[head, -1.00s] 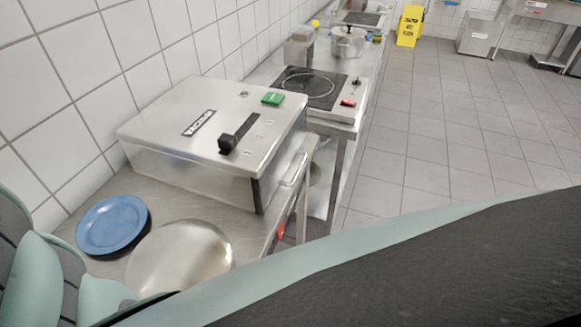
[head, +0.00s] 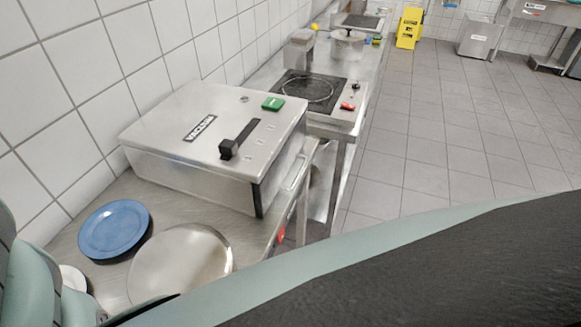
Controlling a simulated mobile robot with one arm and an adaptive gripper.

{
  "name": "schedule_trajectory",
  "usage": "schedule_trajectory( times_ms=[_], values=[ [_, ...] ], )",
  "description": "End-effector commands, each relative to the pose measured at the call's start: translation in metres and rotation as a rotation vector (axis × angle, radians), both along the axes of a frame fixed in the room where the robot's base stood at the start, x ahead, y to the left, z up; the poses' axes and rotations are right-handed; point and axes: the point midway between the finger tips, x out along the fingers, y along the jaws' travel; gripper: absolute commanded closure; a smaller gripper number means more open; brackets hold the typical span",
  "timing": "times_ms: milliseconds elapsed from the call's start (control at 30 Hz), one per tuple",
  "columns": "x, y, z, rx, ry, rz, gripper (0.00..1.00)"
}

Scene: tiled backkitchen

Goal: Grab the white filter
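A small white round thing (head: 74,277) shows in the head view at the lower left, on the steel counter. Pale green parts of my own body cover much of it, so I cannot tell whether it is the white filter. My gripper's fingertips cannot be made out in this view. A large pale green and black part of my own body fills the bottom right.
A blue plate (head: 114,229) and a shiny round metal plate or lid (head: 180,262) lie on the steel counter (head: 70,235). A steel vacuum machine (head: 215,140) stands behind them. Beyond are a hot plate (head: 308,90) and a pot (head: 347,46).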

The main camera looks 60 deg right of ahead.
Motion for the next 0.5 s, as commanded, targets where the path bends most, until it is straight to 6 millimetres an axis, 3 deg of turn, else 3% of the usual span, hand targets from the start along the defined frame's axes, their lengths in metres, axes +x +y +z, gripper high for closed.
schedule_trajectory(
  times_ms=[67, 500],
  values=[
    [-0.0002, 0.0001, -0.0001, 0.000, 0.000, 0.001, 0.43],
    [0.0000, -0.0001, -0.0002, -0.001, 0.000, 0.000, 0.88]
  ],
)
